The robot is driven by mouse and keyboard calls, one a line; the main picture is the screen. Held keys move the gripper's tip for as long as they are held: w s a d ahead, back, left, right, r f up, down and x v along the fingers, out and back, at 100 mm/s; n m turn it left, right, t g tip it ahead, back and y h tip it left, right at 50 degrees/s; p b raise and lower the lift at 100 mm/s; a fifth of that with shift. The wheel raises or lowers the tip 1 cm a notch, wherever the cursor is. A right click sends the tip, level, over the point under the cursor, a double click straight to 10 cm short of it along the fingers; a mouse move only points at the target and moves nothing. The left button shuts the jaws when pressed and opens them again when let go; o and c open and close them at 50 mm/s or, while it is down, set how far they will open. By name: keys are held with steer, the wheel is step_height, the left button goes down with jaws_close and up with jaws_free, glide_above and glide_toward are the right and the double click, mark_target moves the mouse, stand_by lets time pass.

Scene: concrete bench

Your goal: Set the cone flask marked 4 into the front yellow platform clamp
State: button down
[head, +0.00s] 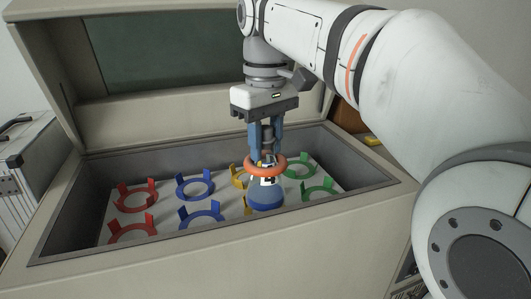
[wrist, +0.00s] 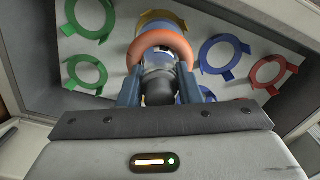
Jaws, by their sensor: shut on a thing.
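The cone flask (head: 265,196) has blue liquid, an orange ring round its upper part and a white label with a dark mark, partly covered. My gripper (head: 267,152) points down and is shut on its neck, holding it upright over the chest's clamp board. In the wrist view the flask's top and orange ring (wrist: 166,42) sit between my fingers (wrist: 159,92). A yellow clamp (head: 238,177) shows just left of the flask in the head view. The front yellow clamp (head: 248,210) is mostly hidden behind the flask. Contact between flask and clamp cannot be told.
Red (head: 138,196), blue (head: 195,185) and green (head: 300,167) clamps stand on the white board (head: 168,214), beside the yellow ones. The chest's walls (head: 85,229) surround the board, and its raised lid (head: 170,126) stands behind. The visible red, blue and green clamps are empty.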

steer(key=shift+f, duration=1.1)
steer(key=shift+f, duration=0.35)
steer(key=c, duration=1)
jaws_free()
steer(key=shift+s, duration=0.1)
steer(key=shift+c, duration=0.2)
step_height(320, 180, up, 13)
steer(key=shift+f, duration=0.15)
